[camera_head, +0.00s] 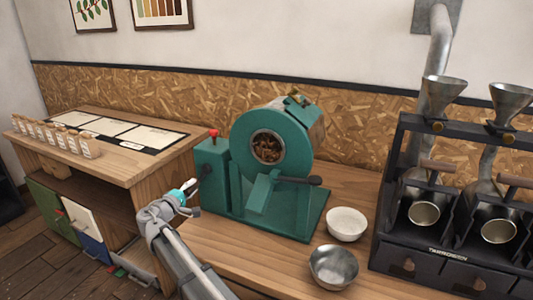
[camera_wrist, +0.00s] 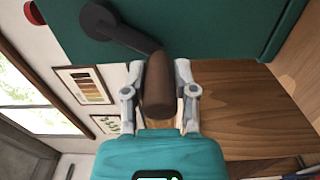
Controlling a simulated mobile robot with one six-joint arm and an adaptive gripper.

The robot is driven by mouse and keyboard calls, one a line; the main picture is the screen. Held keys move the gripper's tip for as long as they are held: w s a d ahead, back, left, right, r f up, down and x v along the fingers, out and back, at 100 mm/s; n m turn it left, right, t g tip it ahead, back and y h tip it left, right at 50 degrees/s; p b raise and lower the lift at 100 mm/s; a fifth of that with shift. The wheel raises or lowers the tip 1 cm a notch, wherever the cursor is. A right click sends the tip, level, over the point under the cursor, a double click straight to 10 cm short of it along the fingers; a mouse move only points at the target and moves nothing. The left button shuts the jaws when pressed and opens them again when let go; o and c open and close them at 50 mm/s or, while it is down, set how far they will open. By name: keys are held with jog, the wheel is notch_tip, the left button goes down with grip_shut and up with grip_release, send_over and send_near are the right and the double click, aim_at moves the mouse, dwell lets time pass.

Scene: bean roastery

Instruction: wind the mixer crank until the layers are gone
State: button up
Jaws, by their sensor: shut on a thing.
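The green mixer (camera_head: 245,200) stands on the wooden bench with its round drum facing me. Its round window (camera_head: 267,147) shows brown beans; any layering is too small to make out. In the wrist view, the dark crank arm (camera_wrist: 120,30) comes off the green housing and ends in a brown cylindrical handle (camera_wrist: 158,88). My gripper (camera_wrist: 158,75) is shut on this handle, with one finger on each side. In the head view, my gripper (camera_head: 193,190) is at the left side of the mixer's smaller housing, and partly hides the crank there.
A white bowl (camera_head: 346,223) and a metal bowl (camera_head: 333,266) stand right of the mixer. A dark rack (camera_head: 408,255) with metal funnels stands farther right. A wooden cabinet (camera_head: 150,165) with small jars is at the left. A red knob (camera_head: 213,134) tops the mixer's housing.

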jog(key=shift+s+d+f, duration=0.15)
jog(key=shift+d+f, duration=0.05)
jog(key=shift+d, duration=0.05)
dwell(0.3)
jog(key=shift+s+d+f+b, duration=0.2)
jog(key=shift+s+d, duration=0.05)
jog(key=shift+d, duration=0.4)
jog(key=shift+s+d+f+b, duration=0.15)
jog(key=shift+s+d+b, duration=0.1)
jog(key=shift+d, duration=0.4)
jog(key=shift+s+d+r+p, duration=0.15)
jog(key=shift+s+d, duration=0.05)
jog(key=shift+d, duration=0.3)
jog(key=shift+s+d+r+p, duration=0.15)
jog(key=shift+s+d, duration=0.1)
jog(key=shift+d, duration=0.3)
jog(key=shift+s+d+r+p, duration=0.15)
jog(key=shift+s+d, duration=0.05)
jog(key=shift+d, duration=0.3)
